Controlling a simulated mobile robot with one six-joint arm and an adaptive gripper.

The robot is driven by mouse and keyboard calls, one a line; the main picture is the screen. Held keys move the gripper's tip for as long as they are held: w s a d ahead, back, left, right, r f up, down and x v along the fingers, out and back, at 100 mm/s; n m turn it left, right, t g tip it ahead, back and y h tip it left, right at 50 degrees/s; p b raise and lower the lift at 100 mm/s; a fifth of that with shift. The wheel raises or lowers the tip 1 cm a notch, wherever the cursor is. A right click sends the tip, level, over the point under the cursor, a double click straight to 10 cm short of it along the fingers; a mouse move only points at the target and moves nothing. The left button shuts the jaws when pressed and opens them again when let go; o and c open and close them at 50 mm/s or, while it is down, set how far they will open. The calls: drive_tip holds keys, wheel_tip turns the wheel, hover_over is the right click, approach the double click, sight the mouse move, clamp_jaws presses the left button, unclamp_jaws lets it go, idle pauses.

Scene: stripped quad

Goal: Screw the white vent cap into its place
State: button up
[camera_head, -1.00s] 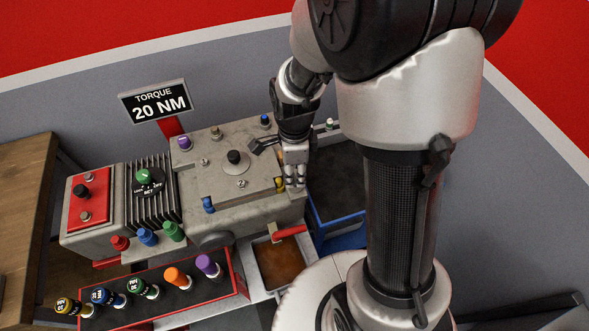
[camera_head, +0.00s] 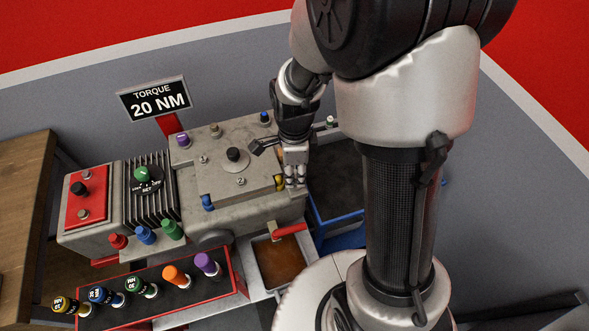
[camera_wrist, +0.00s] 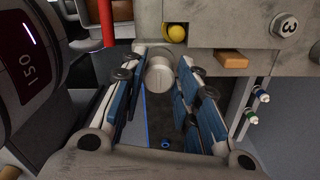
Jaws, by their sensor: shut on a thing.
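The white vent cap (camera_wrist: 160,77) is a pale round cylinder between my fingertips in the wrist view. My gripper (camera_wrist: 162,72) is shut on it, with blue finger pads on both sides. In the head view my gripper (camera_head: 295,183) points down at the right front edge of the grey housing (camera_head: 238,215). The cap is hidden or too small to make out there.
A yellow plug (camera_head: 279,184) sits just left of my gripper. A blue-rimmed bin (camera_head: 340,222) lies to the right. A red-handled valve (camera_head: 288,230) stands above a brown-filled tray (camera_head: 280,262) in front. A rack (camera_head: 150,303) holds several coloured tools.

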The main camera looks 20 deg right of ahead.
sight(295, 174)
drive_tip(key=shift+f+b, duration=0.4)
drive_tip(key=shift+f, duration=0.15)
drive_tip(key=o, duration=1)
drive_tip(key=shift+r, duration=0.15)
drive_tip(key=shift+r, duration=5.9)
drive_tip(key=s+r+n+t, duration=0.1)
drive_tip(key=s+r+n, duration=0.2)
drive_tip(key=s+n, duration=0.2)
drive_tip(key=s+r+n+t, duration=0.2)
drive_tip(key=s+n, duration=0.3)
drive_tip(key=n, duration=0.4)
drive_tip(key=s+r+n+t, duration=0.1)
drive_tip(key=s+r+n, duration=0.3)
drive_tip(key=s+n, duration=0.1)
drive_tip(key=shift+s+d+r+n+t, duration=0.15)
drive_tip(key=shift+r+n+t, duration=0.15)
drive_tip(key=shift+n, duration=0.6)
